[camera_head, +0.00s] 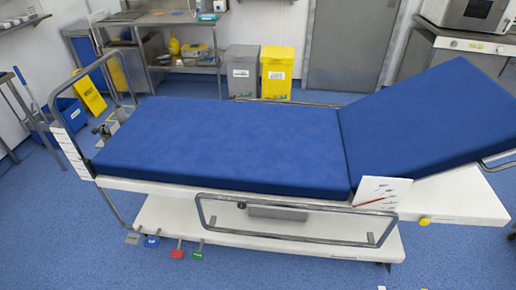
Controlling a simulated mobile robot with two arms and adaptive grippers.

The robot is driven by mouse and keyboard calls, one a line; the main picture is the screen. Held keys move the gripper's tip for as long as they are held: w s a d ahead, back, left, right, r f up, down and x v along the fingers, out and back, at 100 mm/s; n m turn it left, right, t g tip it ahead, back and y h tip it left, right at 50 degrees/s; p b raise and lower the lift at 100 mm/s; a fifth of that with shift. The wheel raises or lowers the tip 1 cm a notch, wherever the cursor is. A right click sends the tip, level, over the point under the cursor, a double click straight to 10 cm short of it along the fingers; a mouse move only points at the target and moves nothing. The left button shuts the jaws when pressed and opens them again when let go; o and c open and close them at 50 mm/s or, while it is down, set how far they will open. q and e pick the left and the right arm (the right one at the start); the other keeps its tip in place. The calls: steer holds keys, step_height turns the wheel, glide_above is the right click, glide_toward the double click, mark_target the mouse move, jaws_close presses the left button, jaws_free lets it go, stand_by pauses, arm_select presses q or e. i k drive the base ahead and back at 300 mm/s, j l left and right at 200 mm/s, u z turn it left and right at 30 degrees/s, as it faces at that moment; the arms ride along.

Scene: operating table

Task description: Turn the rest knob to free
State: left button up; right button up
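The operating table has a blue padded top (220,145) that runs from left to right. Its backrest section (430,115) is tilted up on the right. A small yellow knob (424,221) sits on the near face of the white frame (460,203) below the backrest. I take it to be the rest knob; its setting is too small to read. A white card (380,193) with small print and a red mark stands just left of the knob. Neither of my grippers is in view, and nothing touches the knob.
A metal side rail (290,233) runs along the table's near side. Red (177,252) and green (197,251) pedals are among several at the lower left. A yellow bin (277,73) and a grey bin (241,75) stand behind.

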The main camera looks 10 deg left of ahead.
mark_target(424, 221)
steer(key=z, duration=1.25)
